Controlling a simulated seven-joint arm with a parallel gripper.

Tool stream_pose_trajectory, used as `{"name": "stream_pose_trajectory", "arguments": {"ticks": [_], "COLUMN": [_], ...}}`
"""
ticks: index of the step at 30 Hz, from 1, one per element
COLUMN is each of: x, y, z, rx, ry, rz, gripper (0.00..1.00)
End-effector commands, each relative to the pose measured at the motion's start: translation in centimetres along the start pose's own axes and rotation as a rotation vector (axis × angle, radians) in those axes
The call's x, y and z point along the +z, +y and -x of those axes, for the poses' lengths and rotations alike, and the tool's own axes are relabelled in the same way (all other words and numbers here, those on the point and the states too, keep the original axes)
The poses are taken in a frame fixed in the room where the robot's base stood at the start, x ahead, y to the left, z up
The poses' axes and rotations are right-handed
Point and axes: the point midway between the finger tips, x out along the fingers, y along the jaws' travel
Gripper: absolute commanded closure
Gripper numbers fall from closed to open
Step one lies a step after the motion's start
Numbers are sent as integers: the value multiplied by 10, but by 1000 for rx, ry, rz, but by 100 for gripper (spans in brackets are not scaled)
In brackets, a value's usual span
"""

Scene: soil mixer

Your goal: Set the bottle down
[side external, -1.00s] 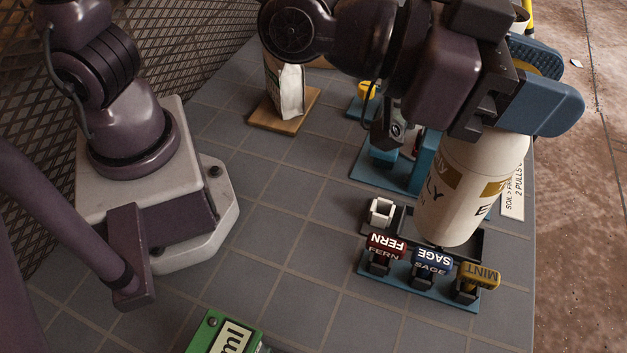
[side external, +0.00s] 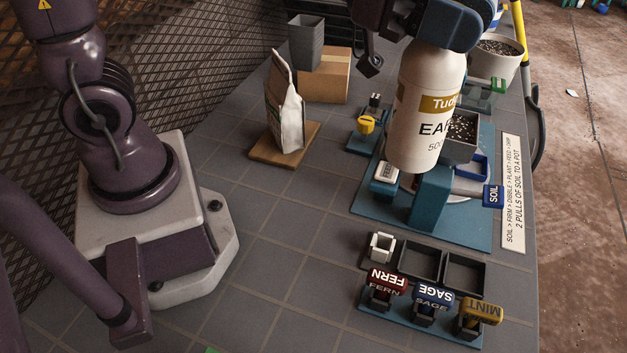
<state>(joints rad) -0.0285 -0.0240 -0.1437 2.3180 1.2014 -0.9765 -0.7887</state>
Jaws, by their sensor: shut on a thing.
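The white bottle (side external: 428,110) with a gold label band hangs in my gripper (side external: 455,28) at the upper right of the side external view. The blue fingers are shut on its top. It is close to upright and appears held in front of or above the blue soil station (side external: 440,222). I cannot tell whether its base touches anything. It hides part of the station behind it.
A tray rack with FERN, SAGE (side external: 432,302) and MINT tags stands at the front right. A paper bag (side external: 288,105) on a wooden board and a cardboard box (side external: 322,78) are behind. A pot of soil (side external: 497,60) stands far right. Tiles (side external: 270,215) left of the station are clear.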

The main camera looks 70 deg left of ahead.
Motion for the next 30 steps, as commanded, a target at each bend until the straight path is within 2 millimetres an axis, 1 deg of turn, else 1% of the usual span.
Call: {"name": "stream_pose_trajectory", "arguments": {"ticks": [1,6,12,15,18,24,28,30], "x": [6,27,47,55,61,70,74,81], "y": [-6,-8,-3,0,2,6,9,9], "z": [14,53,89,104,115,132,141,138], "rx": [29,159,261,296,322,357,372,373], "ry": [1,0,2,2,2,1,1,2], "rz": [-2,-21,-37,-44,-48,-56,-59,-56], "gripper": [100,100,100,100,100,100,100,100]}}
